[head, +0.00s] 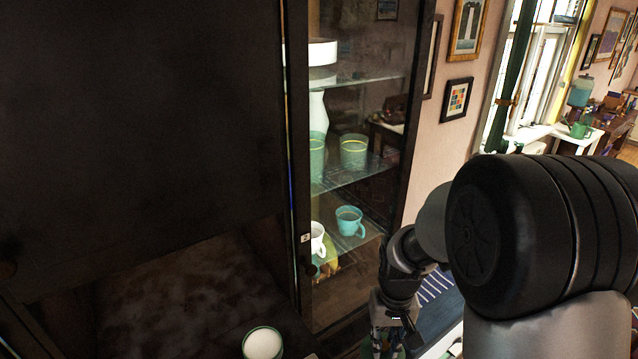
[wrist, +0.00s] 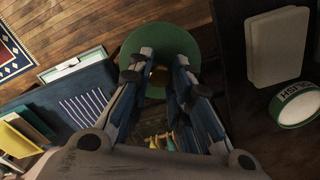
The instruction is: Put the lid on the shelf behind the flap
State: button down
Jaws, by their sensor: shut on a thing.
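My gripper (wrist: 158,78) is shut on the small brown knob of a round green lid (wrist: 150,42) in the wrist view. The fingers cover part of the lid.
A glass-fronted cabinet (head: 355,180) holds several cups and mugs. A blue striped surface (wrist: 75,100) lies left of my gripper.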

notch_tip(320, 180, down, 10)
jog(key=b, duration=0.8)
jog(key=shift+b, duration=0.3)
jog(key=shift+d+r, duration=0.1)
jog(key=shift+r, duration=0.05)
